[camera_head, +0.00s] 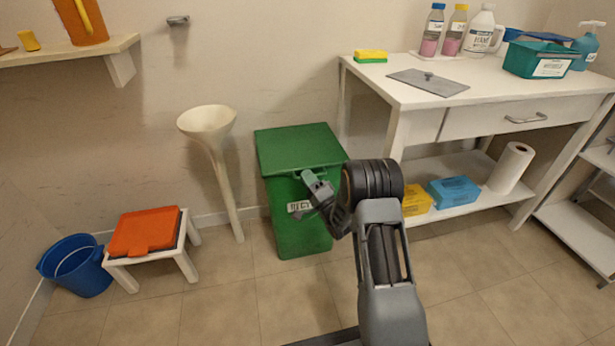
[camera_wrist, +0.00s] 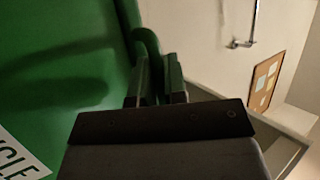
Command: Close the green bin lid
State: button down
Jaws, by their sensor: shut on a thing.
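The green bin (camera_head: 300,232) stands on the floor against the wall, with a white label on its front. Its green lid (camera_head: 295,146) lies over the top; I cannot tell if it sits fully flush. My gripper (camera_head: 308,178) is at the lid's front edge, shut on it. In the wrist view, my gripper (camera_wrist: 159,76) has its fingers at the green lid's edge (camera_wrist: 146,45), beside the bin's front (camera_wrist: 50,50). The exact contact is dark and partly hidden.
A white table (camera_head: 420,96) with bottles and a teal box (camera_head: 540,58) stands to the right. A white funnel-like stand (camera_head: 215,150) is left of the bin. Further left are a stool with an orange item (camera_head: 146,231) and a blue bucket (camera_head: 78,265).

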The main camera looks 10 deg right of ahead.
jog(key=shift+f, duration=0.25)
